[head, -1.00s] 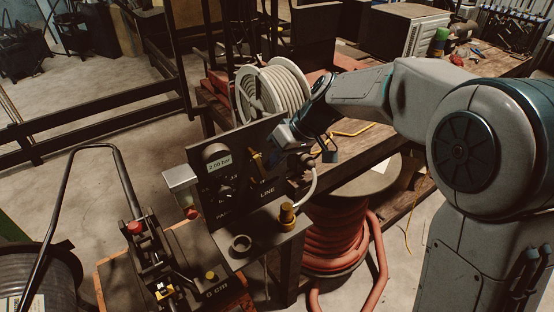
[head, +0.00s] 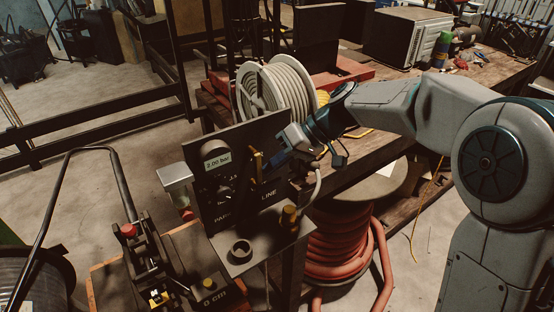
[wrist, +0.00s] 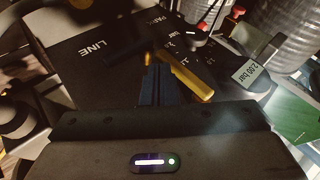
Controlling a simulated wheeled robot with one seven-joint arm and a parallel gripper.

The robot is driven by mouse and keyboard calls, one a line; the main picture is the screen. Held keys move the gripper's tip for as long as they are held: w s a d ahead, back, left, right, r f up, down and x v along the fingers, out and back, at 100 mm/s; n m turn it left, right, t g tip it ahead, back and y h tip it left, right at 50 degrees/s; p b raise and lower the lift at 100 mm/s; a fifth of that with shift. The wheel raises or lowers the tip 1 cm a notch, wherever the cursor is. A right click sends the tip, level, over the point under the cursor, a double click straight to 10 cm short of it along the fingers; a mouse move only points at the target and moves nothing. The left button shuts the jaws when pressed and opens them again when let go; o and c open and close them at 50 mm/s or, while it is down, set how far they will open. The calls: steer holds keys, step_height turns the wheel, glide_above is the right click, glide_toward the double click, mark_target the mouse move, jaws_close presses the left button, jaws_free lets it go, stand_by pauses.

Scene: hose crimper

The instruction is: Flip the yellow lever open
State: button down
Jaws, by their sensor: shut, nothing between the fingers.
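The yellow lever (head: 254,163) is on the dark panel (head: 223,185) marked LINE, and it looks roughly upright in the head view. In the wrist view the yellow lever (wrist: 190,77) lies slantwise, just right of my fingertips. My gripper (wrist: 157,70) is shut and empty, its dark fingers close beside the lever. I cannot tell whether they touch it. In the head view my gripper (head: 270,165) is at the panel's right part, and its fingertips are hard to make out against the dark surface.
A display (head: 217,160) reading 2.00 bar is on the panel's left part. A brass-coloured fitting (head: 289,214) and a dark ring (head: 241,251) stand on the shelf below. A hose reel (head: 275,88) stands behind the panel. The crimper's long handle (head: 125,185) rises at left.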

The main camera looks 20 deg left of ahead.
steer(key=shift+r, duration=0.1)
steer(key=shift+r+p, duration=0.4)
steer(key=shift+r, duration=0.3)
steer(key=w+d+f+b+v, duration=0.1)
steer(key=w+f+v, duration=0.1)
steer(key=v, duration=1.1)
steer(key=s+d+f+m+t+h, duration=0.3)
steer(key=s+d, duration=0.6)
steer(key=d, duration=0.3)
steer(key=s+d+f+m+t+h, duration=0.4)
steer(key=s+d+f+m, duration=0.4)
steer(key=d, duration=0.5)
steer(key=shift+s+f+h, duration=0.7)
steer(key=shift+s, duration=0.25)
steer(key=shift+d, duration=0.1)
